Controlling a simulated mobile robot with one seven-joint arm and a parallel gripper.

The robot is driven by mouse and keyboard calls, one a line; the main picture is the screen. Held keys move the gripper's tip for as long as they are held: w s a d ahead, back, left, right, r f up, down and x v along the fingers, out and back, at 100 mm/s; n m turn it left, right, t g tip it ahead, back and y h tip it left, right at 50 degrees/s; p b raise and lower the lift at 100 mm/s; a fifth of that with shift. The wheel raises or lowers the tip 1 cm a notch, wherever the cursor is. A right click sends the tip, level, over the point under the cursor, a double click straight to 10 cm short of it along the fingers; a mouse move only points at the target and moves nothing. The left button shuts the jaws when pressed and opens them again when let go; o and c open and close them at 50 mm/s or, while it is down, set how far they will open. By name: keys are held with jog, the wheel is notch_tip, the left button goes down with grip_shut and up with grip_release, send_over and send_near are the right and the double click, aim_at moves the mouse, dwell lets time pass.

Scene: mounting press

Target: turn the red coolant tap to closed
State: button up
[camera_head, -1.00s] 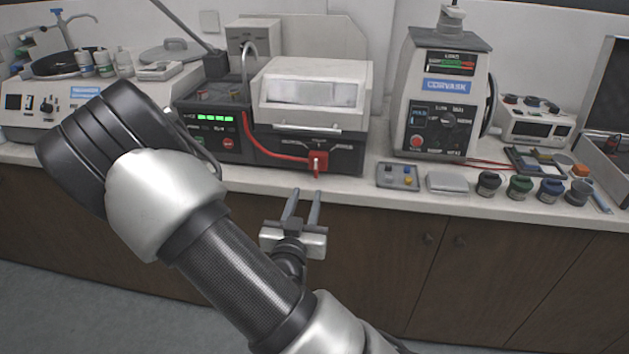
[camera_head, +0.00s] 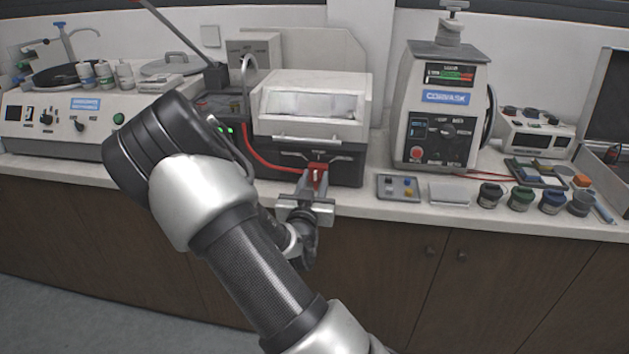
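The red coolant tap (camera_head: 318,172) sits on the front of the grey and black machine (camera_head: 345,172), at the end of a red hose (camera_head: 268,163). My gripper (camera_head: 316,184) is right in front of the tap, its two fingers pointing at it, one to each side. The fingers look apart, with the tap's lower part between or just beyond their tips. The tap's lower part is partly hidden by my gripper. I cannot tell whether the fingers touch it.
A small grey tray (camera_head: 398,188) and a pale flat box (camera_head: 449,193) lie right of the tap. Several dark jars (camera_head: 490,194) stand farther right. The mounting press (camera_head: 440,115) stands behind them. The counter's front edge is below my gripper.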

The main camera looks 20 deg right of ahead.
grip_shut()
jog(key=shift+n, duration=0.4)
jog(key=n, duration=0.3)
jog(key=shift+w+a+f+n, duration=0.1)
jog(key=shift+w+a+n, duration=0.05)
jog(key=shift+a+n, duration=0.15)
jog(key=n, duration=0.4)
jog(key=shift+w+a+f, duration=0.1)
jog(key=shift+a+f, duration=0.05)
jog(key=shift+f, duration=0.05)
jog(key=shift+n+p, duration=0.3)
grip_release()
